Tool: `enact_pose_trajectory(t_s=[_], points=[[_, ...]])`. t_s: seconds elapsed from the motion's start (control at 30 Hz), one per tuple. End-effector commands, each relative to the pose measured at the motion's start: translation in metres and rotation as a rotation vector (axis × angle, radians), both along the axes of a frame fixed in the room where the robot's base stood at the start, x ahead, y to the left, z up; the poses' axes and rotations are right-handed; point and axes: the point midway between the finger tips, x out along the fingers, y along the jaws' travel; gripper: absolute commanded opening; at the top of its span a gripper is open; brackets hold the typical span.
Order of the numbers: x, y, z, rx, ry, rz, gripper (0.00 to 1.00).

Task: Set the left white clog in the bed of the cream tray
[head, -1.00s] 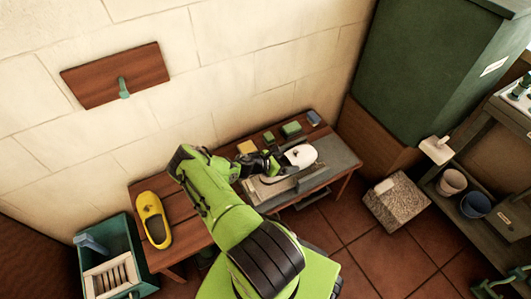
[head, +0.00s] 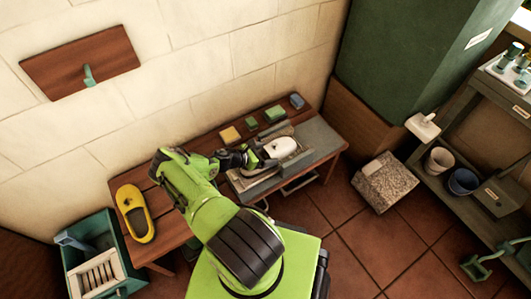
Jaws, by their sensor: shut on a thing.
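The white clog (head: 281,147) is at the right part of the wooden bench, with its rounded end to the right. My gripper (head: 262,157) reaches it from the left and is shut on its near end; the fingers are small and partly hidden.
Yellow (head: 230,134) and green (head: 274,114) blocks lie along the wall side. A grey slab (head: 318,140) covers the bench's right end. A green crate (head: 88,240) stands at lower left.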

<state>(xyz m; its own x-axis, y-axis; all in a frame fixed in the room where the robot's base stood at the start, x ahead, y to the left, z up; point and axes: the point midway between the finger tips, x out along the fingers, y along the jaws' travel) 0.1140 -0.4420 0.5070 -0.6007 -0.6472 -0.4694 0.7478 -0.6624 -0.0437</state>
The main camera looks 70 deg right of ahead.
Motion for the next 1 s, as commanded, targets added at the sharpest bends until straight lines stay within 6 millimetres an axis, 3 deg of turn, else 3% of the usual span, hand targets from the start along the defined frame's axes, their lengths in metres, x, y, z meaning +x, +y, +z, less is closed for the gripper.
enact_pose_trajectory(t_s=[0.47, 0.5, 0.53, 0.83, 1.0], points=[[0.000, 0.000, -0.001, -0.002, 0.001, 0.000, 0.47], [0.000, 0.000, -0.001, -0.002, 0.001, 0.000, 0.95], [0.000, 0.000, -0.001, -0.001, 0.000, 0.000, 0.99], [0.005, 0.004, 0.002, 0.000, -0.001, 0.001, 1.00], [0.029, 0.029, 0.023, 0.000, -0.002, 0.005, 1.00]])
